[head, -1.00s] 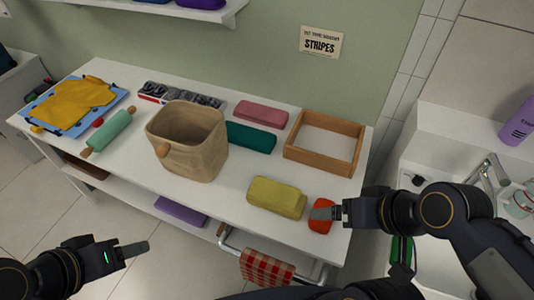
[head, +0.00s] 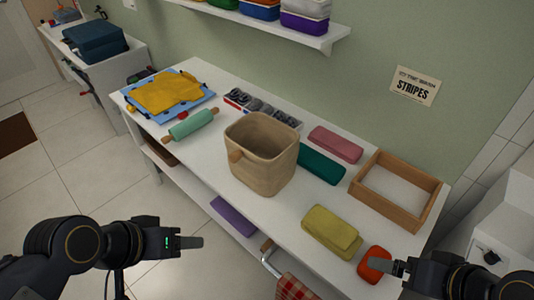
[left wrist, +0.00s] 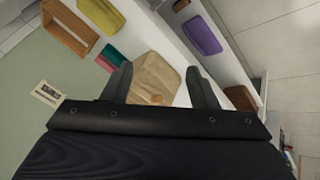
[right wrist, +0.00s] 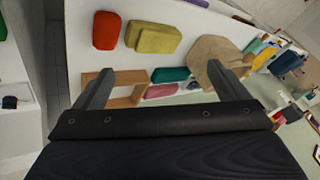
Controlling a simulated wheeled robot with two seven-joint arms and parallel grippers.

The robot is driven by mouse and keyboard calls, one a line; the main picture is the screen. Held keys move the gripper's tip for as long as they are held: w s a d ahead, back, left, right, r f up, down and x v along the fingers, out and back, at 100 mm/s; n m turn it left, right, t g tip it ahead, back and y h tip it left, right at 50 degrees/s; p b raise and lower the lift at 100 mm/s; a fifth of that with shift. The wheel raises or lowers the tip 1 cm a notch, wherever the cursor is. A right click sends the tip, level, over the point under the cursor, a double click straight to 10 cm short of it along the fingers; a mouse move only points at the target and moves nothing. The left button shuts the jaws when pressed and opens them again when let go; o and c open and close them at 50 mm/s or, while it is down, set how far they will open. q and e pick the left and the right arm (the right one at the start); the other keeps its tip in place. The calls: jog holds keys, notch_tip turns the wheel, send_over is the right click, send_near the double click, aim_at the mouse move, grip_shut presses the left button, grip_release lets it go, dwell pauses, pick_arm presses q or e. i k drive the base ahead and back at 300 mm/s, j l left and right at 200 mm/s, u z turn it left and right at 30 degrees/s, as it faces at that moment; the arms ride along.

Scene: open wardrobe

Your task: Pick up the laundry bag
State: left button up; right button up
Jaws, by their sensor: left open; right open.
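The laundry bag (head: 262,160) is a tan, open-topped fabric bag with a round wooden knob (head: 235,156) on its side. It stands upright on the white table. My left gripper (head: 202,242) is open and empty, in front of the table, to the left of and nearer than the bag. In the left wrist view the bag (left wrist: 157,78) shows between and beyond the open fingers. My right gripper (head: 385,265) is open at the table's right front, by a red-orange block (head: 374,262). In the right wrist view the bag (right wrist: 212,58) lies beyond the right finger.
On the table (head: 213,167) are a yellow folded cloth (head: 331,231), a teal bundle (head: 320,165), a pink bundle (head: 335,144), a wooden frame (head: 372,203), a divided box (head: 240,98) and a rolling pin (head: 192,124). A rail with a checked towel (head: 296,288) is in front.

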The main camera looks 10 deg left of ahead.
aim_at(269, 148)
jog(key=i+j+z, duration=0.1)
jog(key=j, duration=0.25)
jog(key=i+j+z, duration=0.1)
jog(key=i+j, duration=0.15)
jog(key=j, duration=0.15)
jog(key=i+j+z, duration=0.1)
jog(key=j, duration=0.3)
jog(key=i+j+z, duration=0.1)
jog(key=i+j, duration=0.15)
jog(key=j, duration=0.15)
jog(key=i+j+z, duration=0.1)
jog(key=j, duration=0.35)
jog(key=i+j+z, duration=0.1)
jog(key=j, duration=0.3)
jog(key=i+j+z, duration=0.1)
jog(key=j, duration=0.35)
jog(key=i, duration=0.05)
